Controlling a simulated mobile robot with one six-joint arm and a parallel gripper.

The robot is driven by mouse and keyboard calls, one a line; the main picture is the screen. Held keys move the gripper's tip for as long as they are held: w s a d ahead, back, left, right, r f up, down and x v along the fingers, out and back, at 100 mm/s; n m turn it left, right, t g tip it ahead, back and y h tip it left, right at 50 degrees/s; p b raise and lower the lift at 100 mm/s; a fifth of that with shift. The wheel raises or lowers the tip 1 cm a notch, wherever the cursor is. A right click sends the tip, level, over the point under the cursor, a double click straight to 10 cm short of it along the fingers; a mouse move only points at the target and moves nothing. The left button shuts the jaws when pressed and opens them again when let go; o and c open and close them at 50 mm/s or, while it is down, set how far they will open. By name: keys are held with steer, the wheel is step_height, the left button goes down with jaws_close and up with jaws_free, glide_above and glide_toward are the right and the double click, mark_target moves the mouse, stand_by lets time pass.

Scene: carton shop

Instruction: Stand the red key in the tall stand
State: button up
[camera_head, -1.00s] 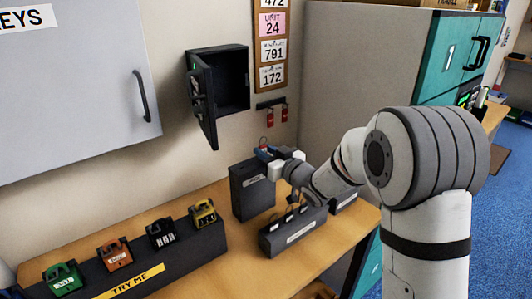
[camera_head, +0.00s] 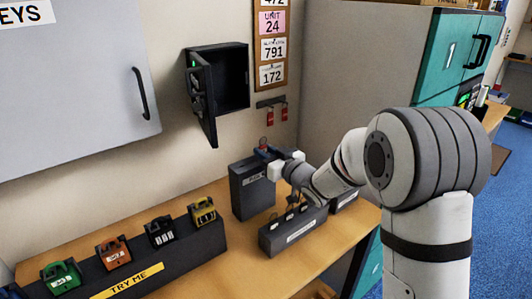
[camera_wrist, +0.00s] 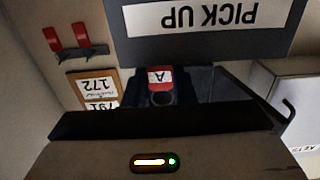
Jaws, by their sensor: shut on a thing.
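The tall stand (camera_head: 249,196) is a dark upright block on the wooden bench. Its pale label reads PICK UP upside down in the wrist view (camera_wrist: 285,35). My gripper (camera_head: 265,152) is at the top of this stand. It is shut on the red key (camera_wrist: 160,78), which has a white tag marked A and lies between the dark fingers in the wrist view. A small red part of the key shows above the fingers in the head view (camera_head: 263,141). The key's lower end is hidden, so I cannot tell whether it is in the stand.
A low dark block (camera_head: 272,246) with several small items stands in front. Two red tags (camera_head: 270,117) hang on a wall rack. A small wall safe (camera_head: 232,80) has its door open. Several coloured padlocks sit on a long stand (camera_head: 200,246) at left.

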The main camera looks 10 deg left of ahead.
steer(key=shift+f+b, duration=0.35)
steer(key=shift+b, duration=0.05)
stand_by(0.4)
steer(key=o, duration=0.8)
steer(key=shift+o, duration=0.2)
steer(key=b+v, duration=0.1)
steer(key=v, duration=0.7)
steer(key=shift+b, duration=0.3)
